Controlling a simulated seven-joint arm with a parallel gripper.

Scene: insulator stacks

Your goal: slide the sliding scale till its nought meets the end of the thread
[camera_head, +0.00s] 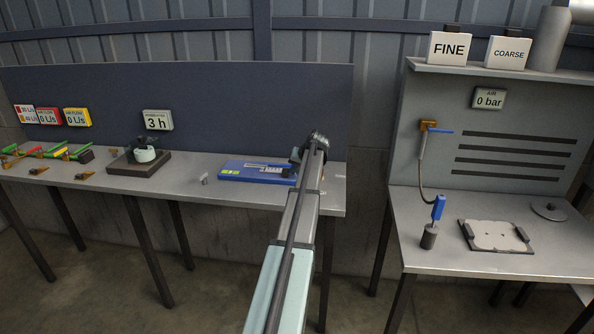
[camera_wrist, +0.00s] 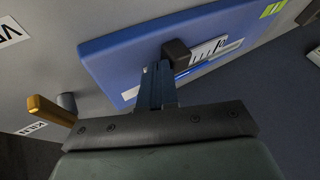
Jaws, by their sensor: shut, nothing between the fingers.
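A blue board (camera_head: 240,174) lies on the left bench in the head view, with a pale strip of scale on it. The wrist view shows the board (camera_wrist: 120,54) close up, with a white scale with black marks (camera_wrist: 213,49) and a dark block (camera_wrist: 177,53) at the scale's left end. A thin bright blue line runs along the scale's lower side; I cannot tell whether it is the thread. My gripper (camera_wrist: 156,72) is shut and empty, its fingertips close beside the dark block; I cannot tell if they touch. The scale's nought and the thread's end cannot be made out.
An orange-handled lever (camera_wrist: 52,111) on a grey post is left of my gripper in the wrist view. In the head view, a dark base with a white pot (camera_head: 144,155) and several coloured pieces stand further left. A second bench (camera_head: 440,255) stands right, across a gap.

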